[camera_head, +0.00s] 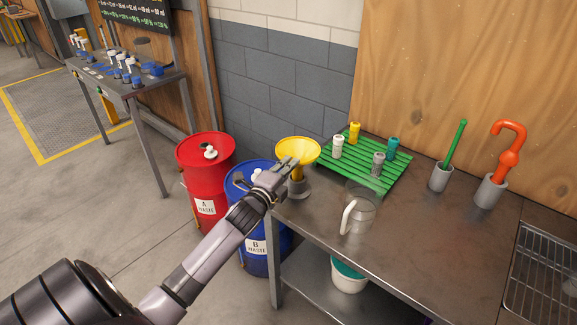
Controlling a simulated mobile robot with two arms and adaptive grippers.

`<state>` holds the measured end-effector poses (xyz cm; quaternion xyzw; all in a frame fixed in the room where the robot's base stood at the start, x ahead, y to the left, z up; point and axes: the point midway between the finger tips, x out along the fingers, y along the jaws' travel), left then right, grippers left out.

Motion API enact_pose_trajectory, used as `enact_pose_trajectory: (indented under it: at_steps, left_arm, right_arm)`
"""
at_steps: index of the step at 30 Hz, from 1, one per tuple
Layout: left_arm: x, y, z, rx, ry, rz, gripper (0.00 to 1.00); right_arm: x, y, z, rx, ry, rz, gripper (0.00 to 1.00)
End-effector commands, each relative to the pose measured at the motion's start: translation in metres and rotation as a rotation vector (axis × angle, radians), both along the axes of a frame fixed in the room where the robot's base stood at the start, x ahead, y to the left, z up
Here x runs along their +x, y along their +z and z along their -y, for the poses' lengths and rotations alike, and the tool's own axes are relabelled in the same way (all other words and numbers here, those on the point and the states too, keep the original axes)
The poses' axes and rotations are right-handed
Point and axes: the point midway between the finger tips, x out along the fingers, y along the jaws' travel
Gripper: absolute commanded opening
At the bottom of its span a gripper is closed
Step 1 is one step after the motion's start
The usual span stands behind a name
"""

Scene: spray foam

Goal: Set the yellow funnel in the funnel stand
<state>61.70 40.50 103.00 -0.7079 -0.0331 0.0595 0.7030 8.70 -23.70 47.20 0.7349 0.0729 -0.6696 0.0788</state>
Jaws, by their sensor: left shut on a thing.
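The yellow funnel (298,149) is upright at the table's left corner, its wide mouth facing up. My left gripper (288,172) is at the funnel's near side, shut on it just below the cone. A grey funnel stand (299,188) with a round base is directly under the funnel, on the table's left corner. The funnel's lower end is at the top of the stand; I cannot tell whether it rests in it, as my gripper hides part of the join. My right gripper is out of view.
A clear jug (358,211) stands right of the stand on the metal table (415,235). Behind it, a green slatted rack (370,165) carries several small bottles. Holders with a green stick (455,143) and an orange hooked tool (508,150) stand right. Red (205,165) and blue (256,246) drums stand left.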

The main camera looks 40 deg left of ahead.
Motion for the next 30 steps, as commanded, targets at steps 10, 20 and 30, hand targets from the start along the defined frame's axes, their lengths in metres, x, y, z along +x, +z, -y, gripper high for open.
enact_pose_trajectory:
  at_steps: [10, 20, 30]
  left_arm:
    - [0.000, -0.010, 0.000, 0.000, 0.000, 0.000, 0.00]
    - [0.000, -0.010, 0.000, 0.000, 0.000, 0.000, 0.00]
    - [0.000, -0.013, 0.000, 0.000, 0.000, 0.000, 0.00]
  right_arm:
    - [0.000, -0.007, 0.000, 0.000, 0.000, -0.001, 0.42]
    - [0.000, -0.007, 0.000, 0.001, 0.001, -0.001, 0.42]
    - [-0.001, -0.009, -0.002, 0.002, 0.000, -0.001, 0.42]
